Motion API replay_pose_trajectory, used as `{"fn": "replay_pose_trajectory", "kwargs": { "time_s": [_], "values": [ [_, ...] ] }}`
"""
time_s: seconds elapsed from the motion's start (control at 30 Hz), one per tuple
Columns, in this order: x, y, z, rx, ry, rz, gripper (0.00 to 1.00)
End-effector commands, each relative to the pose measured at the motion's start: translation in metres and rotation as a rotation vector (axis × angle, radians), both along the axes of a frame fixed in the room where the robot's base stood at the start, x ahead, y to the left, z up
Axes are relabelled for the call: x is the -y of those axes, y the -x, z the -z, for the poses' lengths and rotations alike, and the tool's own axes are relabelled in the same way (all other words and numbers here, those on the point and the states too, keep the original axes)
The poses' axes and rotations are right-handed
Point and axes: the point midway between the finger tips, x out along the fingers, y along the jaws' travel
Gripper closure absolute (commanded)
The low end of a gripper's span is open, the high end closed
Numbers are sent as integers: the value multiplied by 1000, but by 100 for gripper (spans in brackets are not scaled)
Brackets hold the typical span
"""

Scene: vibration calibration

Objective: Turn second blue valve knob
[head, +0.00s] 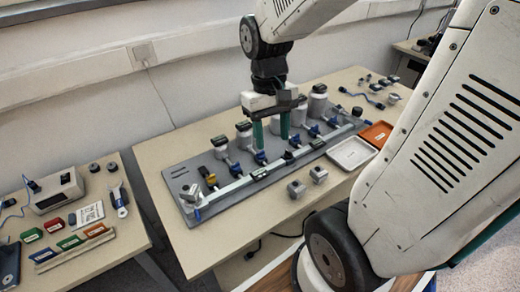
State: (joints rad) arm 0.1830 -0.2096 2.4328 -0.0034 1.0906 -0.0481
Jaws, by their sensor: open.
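A grey board (178,176) lies on the middle table and carries a row of grey cylinders with small valve knobs in front of them. One blue valve knob (260,157) is left of centre, just below my gripper's left finger. Another blue knob (314,130) is farther right along the row. A yellow knob (209,177) is near the left end. My gripper (272,143) points down over the row with its two teal fingers apart and nothing visible between them. Whether a finger touches a knob or cylinder I cannot tell. The fingers and gripper body hide part of the row behind.
A long rail (240,183) runs along the board's front. Two small grey blocks (296,189) stand before it. A white tray (352,153) and an orange tray (377,134) are to the right. A left table (95,262) holds coloured blocks and a grey box. My arm covers the right side.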

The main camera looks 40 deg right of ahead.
Motion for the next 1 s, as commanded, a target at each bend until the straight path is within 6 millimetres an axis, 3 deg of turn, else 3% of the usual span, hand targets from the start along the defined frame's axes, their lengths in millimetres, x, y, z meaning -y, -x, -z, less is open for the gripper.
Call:
{"fn": "replay_pose_trajectory", "kwargs": {
  "time_s": [0.4,0.5,0.6,0.77,1.0],
  "values": [
    [66,-105,124,8,-22,-9,51],
    [77,-130,141,65,-10,-39,51],
    [84,-154,137,155,16,-80,51],
    [84,-157,150,170,20,-100,51],
    [84,-156,188,169,18,-100,51]
  ]
}}
